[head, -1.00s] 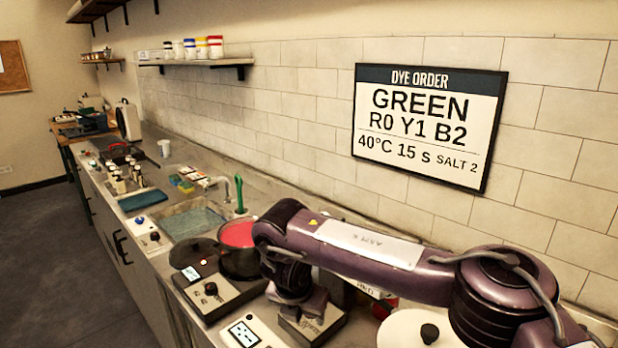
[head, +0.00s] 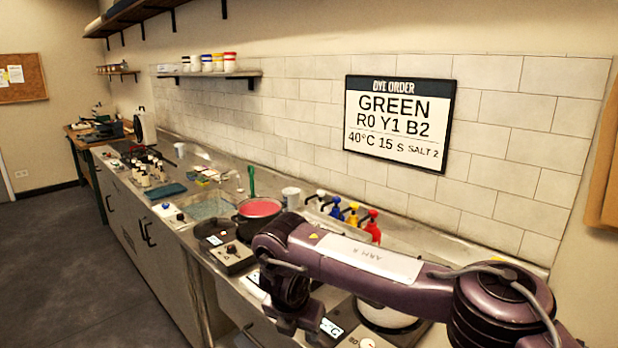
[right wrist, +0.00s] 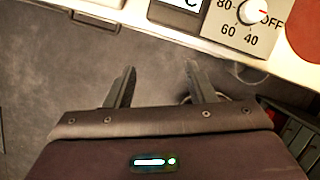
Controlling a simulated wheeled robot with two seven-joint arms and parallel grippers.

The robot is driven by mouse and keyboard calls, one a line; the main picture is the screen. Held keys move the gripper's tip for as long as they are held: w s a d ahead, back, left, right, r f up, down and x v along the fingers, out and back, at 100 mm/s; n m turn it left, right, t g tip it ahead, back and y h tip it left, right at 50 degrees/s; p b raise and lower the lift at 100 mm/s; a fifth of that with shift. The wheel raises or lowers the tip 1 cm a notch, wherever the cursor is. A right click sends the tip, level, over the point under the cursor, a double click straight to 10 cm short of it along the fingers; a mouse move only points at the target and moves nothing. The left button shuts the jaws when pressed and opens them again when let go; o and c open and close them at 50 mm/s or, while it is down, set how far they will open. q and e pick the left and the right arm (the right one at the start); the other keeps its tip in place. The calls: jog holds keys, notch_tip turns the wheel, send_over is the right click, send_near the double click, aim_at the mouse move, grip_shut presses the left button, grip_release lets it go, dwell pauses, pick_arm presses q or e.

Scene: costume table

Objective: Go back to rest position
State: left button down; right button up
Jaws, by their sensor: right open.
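My right arm reaches across the lower right of the head view, bent down at its end, with my right gripper (head: 298,322) low in front of the counter's front edge. In the right wrist view the two dark fingers of my right gripper (right wrist: 160,80) are spread apart with nothing between them. The grey floor shows beyond them. My left gripper is in neither view.
The counter (head: 208,257) runs along the wall with a pot of red liquid (head: 259,208) and several pump bottles (head: 351,213). A dial panel (right wrist: 240,22) lies close beyond my right fingers. The floor (head: 75,270) at left is clear.

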jog(key=s+a+f+m+g+y, duration=0.4)
jog(key=a+f+y, duration=0.3)
jog(key=a+f, duration=0.55)
jog(key=s+d+f+m+t+y, duration=0.1)
jog(key=s+d+f+m, duration=0.1)
jog(key=f+m, duration=0.5)
jog(key=s+d+f+m+t+y, duration=0.2)
jog(key=d+f+m, duration=0.15)
jog(key=f, duration=0.75)
jog(key=s+d+f+m+h, duration=0.2)
jog(key=s+d+f+m, duration=0.3)
jog(key=s+d+f, duration=0.4)
jog(key=s+d+f+m+h, duration=0.3)
jog(key=s+d+f+m, duration=0.3)
jog(key=f, duration=0.5)
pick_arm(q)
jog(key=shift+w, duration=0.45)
pick_arm(e)
jog(key=s+d+f+m+h, duration=0.1)
jog(key=s+d+f, duration=0.1)
jog(key=s+d, duration=0.3)
jog(key=s+d+f+m+g+h, duration=0.1)
jog(key=s+d+f, duration=0.2)
jog(key=s, duration=0.9)
jog(key=s+d+f+m+g+h, duration=0.1)
jog(key=s+d+f, duration=0.2)
jog(key=s+d, duration=0.6)
jog(key=shift+h, duration=0.4)
